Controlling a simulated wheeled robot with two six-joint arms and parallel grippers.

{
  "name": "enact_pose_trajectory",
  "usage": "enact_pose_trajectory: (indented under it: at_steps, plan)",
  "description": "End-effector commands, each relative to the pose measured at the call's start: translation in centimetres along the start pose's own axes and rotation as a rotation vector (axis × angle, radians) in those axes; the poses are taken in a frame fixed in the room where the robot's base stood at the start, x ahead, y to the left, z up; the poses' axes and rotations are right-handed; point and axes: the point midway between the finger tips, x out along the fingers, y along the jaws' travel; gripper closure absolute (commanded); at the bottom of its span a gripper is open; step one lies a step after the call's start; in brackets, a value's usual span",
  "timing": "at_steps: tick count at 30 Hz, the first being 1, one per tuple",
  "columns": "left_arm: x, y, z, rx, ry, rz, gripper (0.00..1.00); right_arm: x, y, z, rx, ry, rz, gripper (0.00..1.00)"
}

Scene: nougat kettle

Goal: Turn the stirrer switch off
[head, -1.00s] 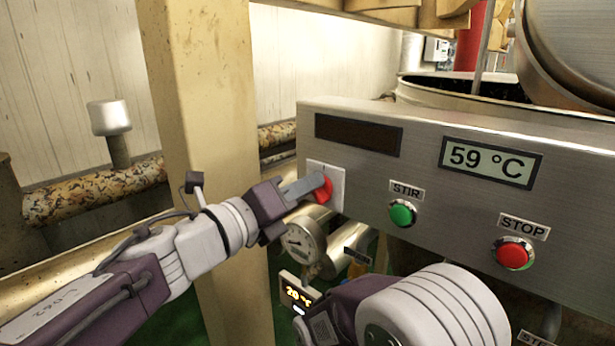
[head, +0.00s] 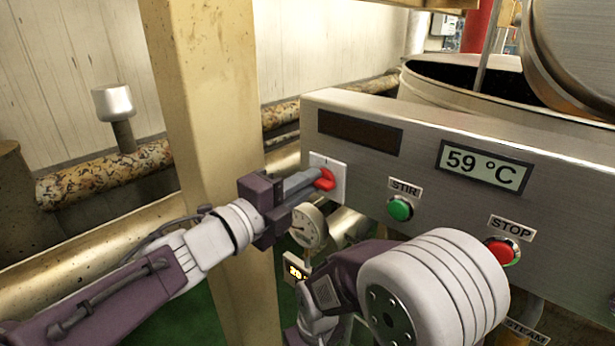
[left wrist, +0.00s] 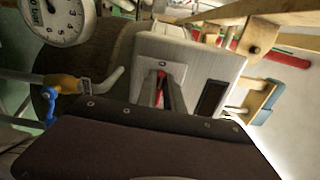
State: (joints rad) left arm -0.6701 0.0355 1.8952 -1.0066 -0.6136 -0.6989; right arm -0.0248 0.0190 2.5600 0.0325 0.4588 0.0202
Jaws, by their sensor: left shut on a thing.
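The stirrer switch is a red rotary knob (head: 326,180) on a white plate (head: 341,184) at the left end of the steel control panel (head: 450,140). My left gripper (head: 315,180) reaches it from the left and is shut on the knob, hiding part of it. The knob's grip looks roughly level in the head view. In the left wrist view, the fingers (left wrist: 168,95) point at the white plate (left wrist: 165,68), with a bit of red between them. My right arm shows at bottom centre, but its fingers are out of view.
A green STIR button (head: 400,209) and a red STOP button (head: 503,251) sit right of the switch. A display (head: 484,166) reads 59 °C. A dial gauge (head: 308,225) hangs just below my left gripper. A beige post (head: 215,130) stands behind my left arm.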

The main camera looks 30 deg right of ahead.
Motion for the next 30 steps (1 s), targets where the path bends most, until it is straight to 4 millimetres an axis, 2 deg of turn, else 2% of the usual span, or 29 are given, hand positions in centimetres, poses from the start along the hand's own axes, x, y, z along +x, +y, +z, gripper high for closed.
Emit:
enact_pose_trajectory:
  at_steps: [20, 21, 23, 30]
  plan:
    - [0.00, 0.23, -0.01, -0.058, 0.000, 0.002, 1.00, -0.33, -0.01, -0.03, 0.000, 0.000, 0.000, 0.31]
    - [0.00, 0.23, -0.01, -0.058, 0.000, 0.003, 0.83, -0.33, -0.01, -0.03, 0.000, 0.000, 0.000, 0.31]
    - [0.00, 0.22, 0.00, -0.058, 0.000, 0.002, 0.66, -0.33, -0.01, -0.03, 0.000, 0.000, 0.000, 0.31]
    - [0.00, 0.14, -0.01, -0.056, 0.000, 0.001, 0.66, -0.34, -0.01, -0.04, 0.000, 0.000, 0.000, 0.31]
